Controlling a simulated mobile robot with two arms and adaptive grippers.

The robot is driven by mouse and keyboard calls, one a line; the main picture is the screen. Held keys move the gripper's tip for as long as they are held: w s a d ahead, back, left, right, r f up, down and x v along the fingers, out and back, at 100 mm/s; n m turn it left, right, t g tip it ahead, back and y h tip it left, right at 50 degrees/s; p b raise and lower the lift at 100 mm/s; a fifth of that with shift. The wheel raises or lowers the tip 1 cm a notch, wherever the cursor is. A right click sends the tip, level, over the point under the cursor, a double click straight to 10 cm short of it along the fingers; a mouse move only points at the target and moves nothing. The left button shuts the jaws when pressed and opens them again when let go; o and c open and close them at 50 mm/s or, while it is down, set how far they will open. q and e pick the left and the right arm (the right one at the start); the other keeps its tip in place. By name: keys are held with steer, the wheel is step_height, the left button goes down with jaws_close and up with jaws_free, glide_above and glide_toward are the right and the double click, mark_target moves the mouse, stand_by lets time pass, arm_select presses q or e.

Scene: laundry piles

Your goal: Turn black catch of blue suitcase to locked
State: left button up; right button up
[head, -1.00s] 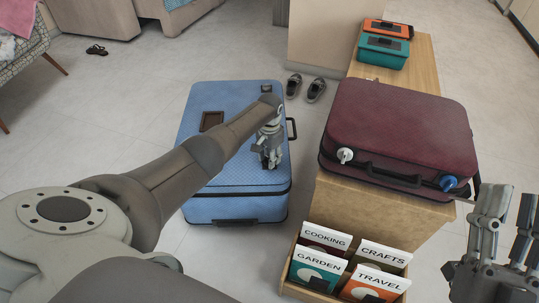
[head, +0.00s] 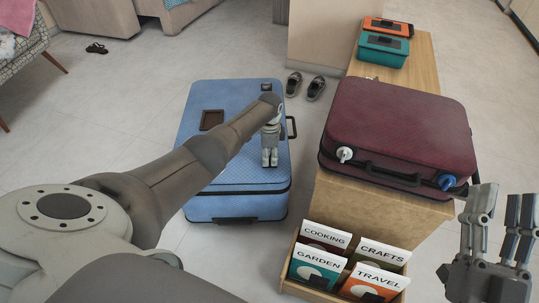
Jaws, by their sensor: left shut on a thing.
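The blue suitcase (head: 235,160) lies flat on the floor, left of the wooden bench. Its black side handle (head: 291,128) sticks out at the right, and another dark handle (head: 235,220) is on its front side. My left gripper (head: 270,163) points down at the right part of the suitcase lid. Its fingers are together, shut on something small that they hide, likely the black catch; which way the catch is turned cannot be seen. My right gripper (head: 499,207) is empty, with its fingers apart, at the lower right, away from the suitcase.
A maroon suitcase (head: 395,125) with a white and a blue catch lies on the wooden bench (head: 375,212). Teal (head: 383,50) and orange (head: 389,28) cases are behind it. A box of folders (head: 345,268) is in front. Dark shoes (head: 305,87) stand behind the blue suitcase.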

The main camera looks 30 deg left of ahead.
mark_target(270, 157)
stand_by(0.4)
arm_select(q)
steer(key=o, duration=1)
step_height(270, 157, up, 12)
stand_by(0.7)
